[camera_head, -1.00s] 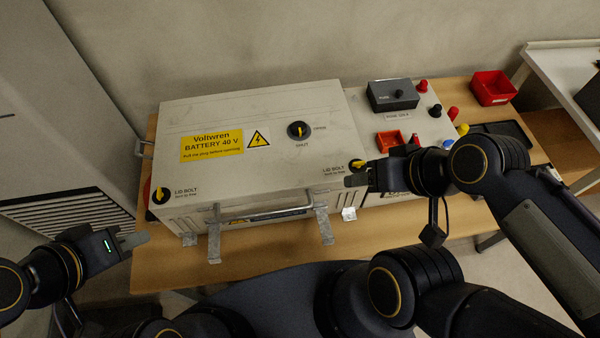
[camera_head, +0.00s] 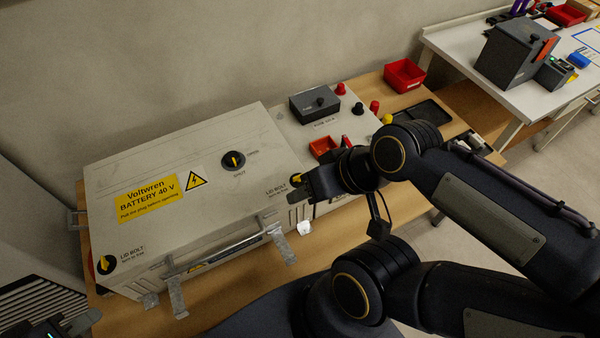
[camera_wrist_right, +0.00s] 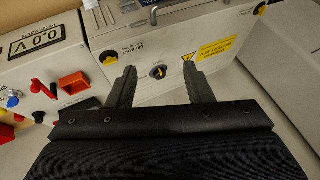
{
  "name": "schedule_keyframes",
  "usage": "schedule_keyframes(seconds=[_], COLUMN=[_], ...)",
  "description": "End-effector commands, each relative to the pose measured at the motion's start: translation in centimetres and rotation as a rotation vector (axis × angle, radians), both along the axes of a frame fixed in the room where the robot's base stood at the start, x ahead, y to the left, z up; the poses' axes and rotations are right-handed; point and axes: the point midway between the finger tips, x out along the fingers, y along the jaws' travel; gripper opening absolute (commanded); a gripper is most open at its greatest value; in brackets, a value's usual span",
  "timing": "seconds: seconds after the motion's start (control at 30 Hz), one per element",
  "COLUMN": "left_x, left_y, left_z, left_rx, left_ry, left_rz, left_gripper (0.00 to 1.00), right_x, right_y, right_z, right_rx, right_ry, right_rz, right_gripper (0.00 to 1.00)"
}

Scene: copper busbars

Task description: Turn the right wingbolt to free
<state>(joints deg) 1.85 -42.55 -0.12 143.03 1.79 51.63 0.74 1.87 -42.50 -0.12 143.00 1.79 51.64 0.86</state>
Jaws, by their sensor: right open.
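The right wingbolt (camera_head: 296,180), a yellow and black knob beside a "LID BOLT" label, sits at the right front corner of the battery box lid (camera_head: 180,140). My right gripper (camera_head: 306,186) is right at it in the head view and partly covers it. In the right wrist view, the wingbolt (camera_wrist_right: 108,57) lies just left of the left fingertip, outside the jaws. The right gripper (camera_wrist_right: 160,76) is open and empty there. My left gripper (camera_head: 80,323) shows only partly at the bottom left, away from the box; its opening cannot be made out.
The left wingbolt (camera_head: 105,264) and an open/shut knob (camera_head: 233,161) are on the lid. A handle bar (camera_head: 225,250) runs along the box front. Right of the box stand a panel with a grey module (camera_head: 314,103) and a red bin (camera_head: 404,75).

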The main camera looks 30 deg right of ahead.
Motion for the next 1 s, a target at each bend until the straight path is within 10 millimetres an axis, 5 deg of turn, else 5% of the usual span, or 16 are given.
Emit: schedule_keyframes(seconds=[0.13, 0.27, 0.6, 0.8, 1.0], left_x=[0.0, 0.0, 0.0, 0.0, 0.0], left_y=[0.0, 0.0, 0.0, 0.0, 0.0], left_z=[0.0, -0.2, -0.5, -0.5, -0.6], left_rx=[0.000, 0.000, 0.000, 0.000, 0.000], left_ry=[0.000, 0.000, 0.000, 0.000, 0.000], left_rz=[0.000, 0.000, 0.000, 0.000, 0.000], left_gripper=[0.26, 0.26, 0.26, 0.26, 0.26], right_x=[1.2, 4.1, 12.2, 13.6, 13.7], right_y=[-0.8, -2.7, -9.1, -10.5, -9.7], right_z=[0.1, -0.3, -6.6, -9.2, -11.3], right_rx=[0.044, 0.148, 0.400, 0.446, 0.448], right_ry=[0.080, 0.268, 0.780, 0.890, 0.902], right_rz=[-0.096, -0.344, -1.132, -1.325, -1.340], right_gripper=[0.27, 0.27, 0.27, 0.27, 0.27])
